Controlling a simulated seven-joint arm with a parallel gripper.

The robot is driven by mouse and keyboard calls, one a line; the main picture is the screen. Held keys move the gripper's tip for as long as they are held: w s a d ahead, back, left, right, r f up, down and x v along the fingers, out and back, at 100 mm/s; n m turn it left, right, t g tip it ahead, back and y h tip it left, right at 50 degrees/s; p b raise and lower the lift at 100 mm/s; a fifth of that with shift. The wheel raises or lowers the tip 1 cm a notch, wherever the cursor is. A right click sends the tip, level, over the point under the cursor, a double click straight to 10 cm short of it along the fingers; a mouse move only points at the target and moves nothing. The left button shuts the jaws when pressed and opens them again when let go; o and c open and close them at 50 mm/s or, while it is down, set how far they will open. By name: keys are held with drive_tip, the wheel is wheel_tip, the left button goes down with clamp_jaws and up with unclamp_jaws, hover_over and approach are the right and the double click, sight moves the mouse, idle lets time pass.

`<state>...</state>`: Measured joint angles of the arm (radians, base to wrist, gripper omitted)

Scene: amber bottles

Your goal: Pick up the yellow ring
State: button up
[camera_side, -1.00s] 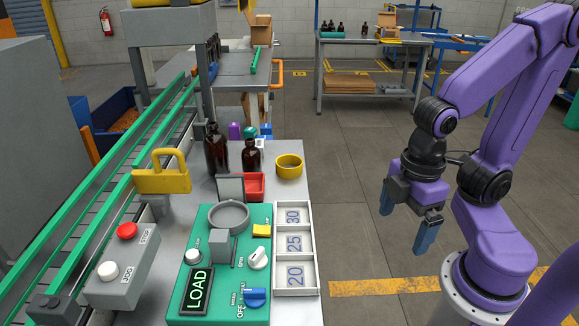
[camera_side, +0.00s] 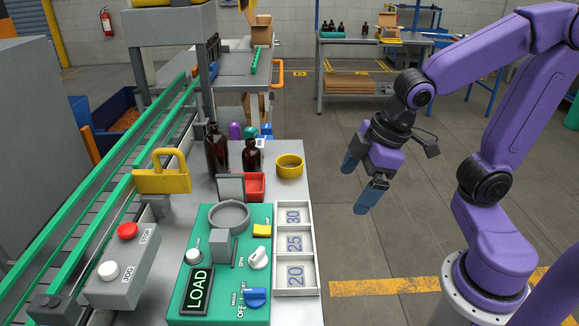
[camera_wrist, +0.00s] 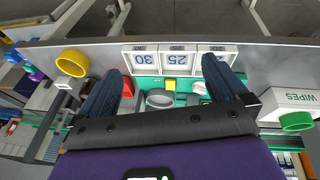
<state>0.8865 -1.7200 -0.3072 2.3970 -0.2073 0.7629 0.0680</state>
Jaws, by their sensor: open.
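The yellow ring (camera_side: 289,166) is a short, wide ring on the grey bench near its right edge, beside the red tray. It also shows in the wrist view (camera_wrist: 72,63) at the upper left, outside the left finger. My gripper (camera_side: 358,187) is open and empty, with its blue fingers spread. It is in the air right of the bench, apart from the ring. In the wrist view my gripper (camera_wrist: 162,80) has the numbered tray and the green panel between its fingers.
The red tray (camera_side: 254,186) and brown bottles (camera_side: 216,150) stand left of the ring. The white numbered tray (camera_side: 295,246) and green control panel (camera_side: 190,296) lie in front. A yellow padlock-shaped piece (camera_side: 162,179) stands by the conveyor.

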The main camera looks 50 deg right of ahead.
drive_tip(key=w+d+m+t+y, duration=0.1)
drive_tip(key=w+d+t, duration=0.2)
drive_tip(key=w+d, duration=0.45)
drive_tip(key=w+d+m+t+y, duration=0.1)
drive_tip(key=w+d+t, duration=0.3)
drive_tip(key=w, duration=0.6)
drive_tip(key=d+t+y, duration=0.1)
drive_tip(key=d+y, duration=0.2)
drive_tip(key=d, duration=0.2)
drive_tip(key=m+t+y, duration=0.1)
drive_tip(key=t+y, duration=0.1)
drive_tip(key=y, duration=0.1)
approach(289, 165)
drive_tip(key=a, duration=0.1)
drive_tip(key=w+a+r, duration=0.1)
drive_tip(key=a, duration=0.1)
drive_tip(key=w+a, duration=0.1)
drive_tip(key=shift+w+a+r, duration=0.1)
drive_tip(key=shift+a+r, duration=0.15)
drive_tip(key=shift+a, duration=0.05)
drive_tip(key=shift+x, duration=2.5)
drive_tip(key=shift+a, duration=0.15)
drive_tip(key=c, duration=0.9)
